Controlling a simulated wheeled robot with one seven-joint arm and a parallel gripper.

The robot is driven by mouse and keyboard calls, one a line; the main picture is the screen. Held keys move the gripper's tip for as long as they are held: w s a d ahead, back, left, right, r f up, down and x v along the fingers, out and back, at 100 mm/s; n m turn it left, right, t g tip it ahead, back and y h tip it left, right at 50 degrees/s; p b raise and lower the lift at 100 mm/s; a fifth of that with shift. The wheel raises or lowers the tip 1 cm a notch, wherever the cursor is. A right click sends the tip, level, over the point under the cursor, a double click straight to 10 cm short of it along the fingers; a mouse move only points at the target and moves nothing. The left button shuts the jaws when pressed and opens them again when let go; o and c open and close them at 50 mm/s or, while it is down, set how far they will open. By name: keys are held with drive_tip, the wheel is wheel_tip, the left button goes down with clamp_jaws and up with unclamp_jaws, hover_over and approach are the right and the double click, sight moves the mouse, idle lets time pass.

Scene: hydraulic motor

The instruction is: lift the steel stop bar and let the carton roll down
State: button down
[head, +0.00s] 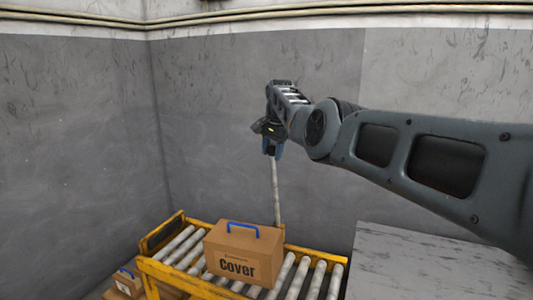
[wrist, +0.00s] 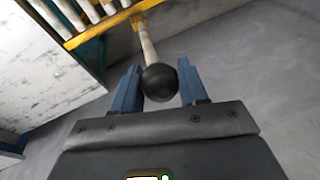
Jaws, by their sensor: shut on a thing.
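The steel stop bar (head: 276,190) is a pale, thin rod standing nearly upright at the far rail of the roller conveyor. Its foot is partly hidden behind the carton. In the wrist view the bar (wrist: 147,45) runs from the yellow frame to a black ball knob (wrist: 160,84). My gripper (head: 271,151) is at the bar's top end, shut on it, with a blue finger on each side of the knob. The brown carton (head: 237,249), marked "Cover" and with a blue handle, sits upright on the rollers beside the bar's foot.
The yellow-framed roller conveyor (head: 334,259) has bare rollers on both sides of the carton. Another carton (head: 127,283) with a blue handle is low at the left. A grey-white block or table (head: 420,265) stands to the right. Grey walls (head: 80,130) close the corner behind.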

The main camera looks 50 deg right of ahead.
drive_tip(key=shift+d+r, duration=0.2)
drive_tip(key=shift+d, duration=0.3)
drive_tip(key=c, duration=0.8)
unclamp_jaws()
drive_tip(key=shift+w+d+f, duration=0.1)
drive_tip(key=shift+d+f, duration=0.05)
drive_tip(key=shift+o, duration=0.8)
drive_tip(key=shift+a, duration=0.25)
drive_tip(key=shift+r, duration=0.7)
drive_tip(key=shift+b+v, duration=0.3)
drive_tip(key=shift+v, duration=2.9)
drive_tip(key=shift+d, duration=0.1)
